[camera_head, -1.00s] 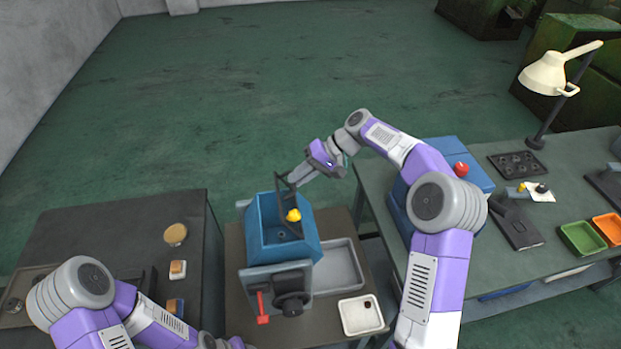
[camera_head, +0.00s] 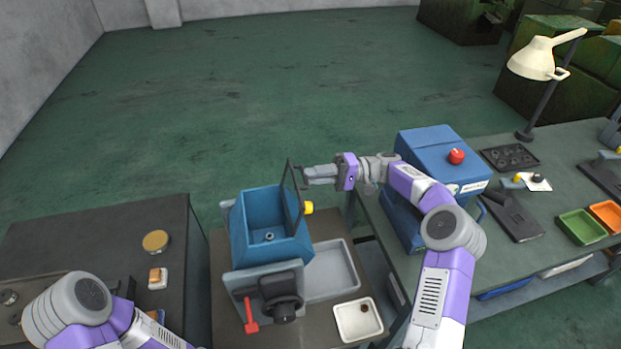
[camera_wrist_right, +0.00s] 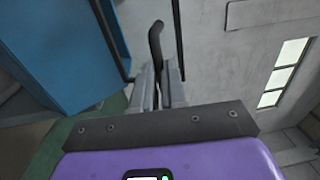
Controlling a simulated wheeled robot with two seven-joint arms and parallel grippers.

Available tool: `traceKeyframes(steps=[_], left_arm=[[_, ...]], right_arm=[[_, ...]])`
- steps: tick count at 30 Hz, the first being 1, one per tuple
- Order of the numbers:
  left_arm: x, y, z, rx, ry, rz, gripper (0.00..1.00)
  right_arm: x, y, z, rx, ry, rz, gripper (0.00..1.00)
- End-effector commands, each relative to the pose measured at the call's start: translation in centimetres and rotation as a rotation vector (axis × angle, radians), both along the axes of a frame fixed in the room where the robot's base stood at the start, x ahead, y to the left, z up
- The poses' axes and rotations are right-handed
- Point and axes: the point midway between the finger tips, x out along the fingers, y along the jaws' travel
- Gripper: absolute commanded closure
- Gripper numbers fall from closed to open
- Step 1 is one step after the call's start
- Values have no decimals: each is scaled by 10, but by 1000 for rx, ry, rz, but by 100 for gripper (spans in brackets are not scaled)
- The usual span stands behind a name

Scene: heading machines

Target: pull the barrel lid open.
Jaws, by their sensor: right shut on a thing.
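The blue open-topped barrel (camera_head: 258,228) stands on the machine in the lower middle of the head view. Its dark thin-framed lid (camera_head: 291,190) stands nearly upright at the barrel's right side, with a yellow knob (camera_head: 308,208) on its right face. The barrel's inside shows. My right gripper (camera_head: 305,176) is right of the lid, shut on its dark handle. In the right wrist view the fingers (camera_wrist_right: 160,85) close on the bent dark handle (camera_wrist_right: 156,45), with the blue barrel wall (camera_wrist_right: 60,50) at left. My left arm shows at bottom left, but its gripper is out of the picture.
A red lever (camera_head: 250,315) and a dark round part (camera_head: 284,300) are on the machine's front. A grey tray (camera_head: 333,272) and a white tray (camera_head: 358,320) lie right of it. A blue machine (camera_head: 430,160) stands behind my right arm.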

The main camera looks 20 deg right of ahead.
Motion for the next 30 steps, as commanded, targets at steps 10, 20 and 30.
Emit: traceKeyframes(steps=[10, 20, 30], left_arm=[[0, 0, -8, 0, 0, 0, 57], [0, 0, -8, 0, 0, 0, 57], [0, 0, -8, 0, 0, 0, 57]], right_arm=[[-1, -3, -6, 60, -4, 4, 100], [-1, -3, -6, 61, -3, 4, 100], [-1, -3, -6, 60, -3, 2, 62]])
